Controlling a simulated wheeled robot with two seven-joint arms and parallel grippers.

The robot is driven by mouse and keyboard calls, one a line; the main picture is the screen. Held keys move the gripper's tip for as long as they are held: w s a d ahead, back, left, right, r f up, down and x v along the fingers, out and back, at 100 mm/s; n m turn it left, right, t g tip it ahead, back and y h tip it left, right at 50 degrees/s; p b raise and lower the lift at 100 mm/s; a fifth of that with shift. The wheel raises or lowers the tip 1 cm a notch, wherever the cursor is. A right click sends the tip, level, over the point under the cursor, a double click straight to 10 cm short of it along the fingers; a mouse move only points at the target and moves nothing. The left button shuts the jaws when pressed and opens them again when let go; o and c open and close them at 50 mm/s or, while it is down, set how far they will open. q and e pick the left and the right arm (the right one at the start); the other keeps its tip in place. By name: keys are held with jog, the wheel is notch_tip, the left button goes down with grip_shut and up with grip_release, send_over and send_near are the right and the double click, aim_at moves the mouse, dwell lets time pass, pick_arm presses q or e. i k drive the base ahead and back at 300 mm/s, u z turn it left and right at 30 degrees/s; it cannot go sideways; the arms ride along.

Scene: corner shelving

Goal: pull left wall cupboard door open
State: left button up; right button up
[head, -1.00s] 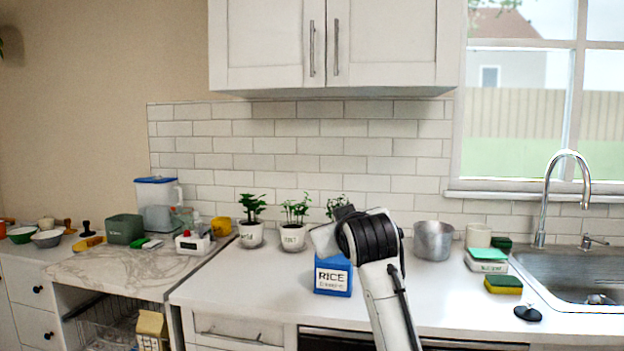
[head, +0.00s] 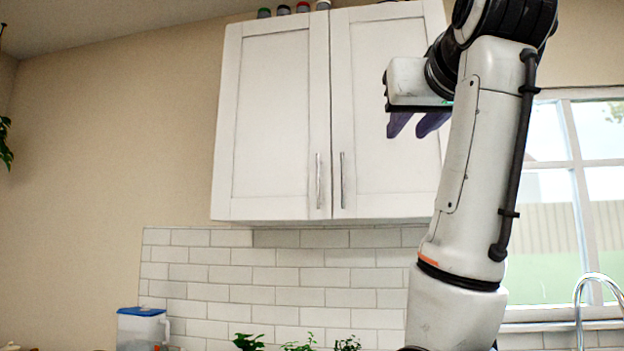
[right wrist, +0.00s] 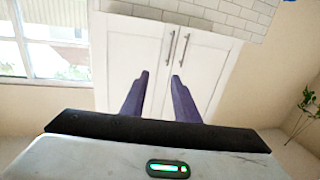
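The white wall cupboard has two doors, both shut. Its left door (head: 276,115) has a vertical metal handle (head: 318,180) near its inner lower edge. The right door (head: 385,110) has a matching handle (head: 342,180) beside it. In the right wrist view the picture is upside down, so the left door (right wrist: 205,72) and its handle (right wrist: 184,48) are on the right. My right gripper (head: 413,128) is raised in front of the right door, apart from both handles. Its two purple fingers (right wrist: 160,76) are spread and empty. My left gripper is out of view.
Several small jars (head: 283,10) stand on top of the cupboard. Below are white wall tiles (head: 285,270), potted plants (head: 300,345) and a blue-lidded pitcher (head: 143,328). A window (head: 550,190) is at the right. The space before the left door looks clear.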

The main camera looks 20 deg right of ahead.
aim_at(273, 161)
jog(key=i, duration=1.25)
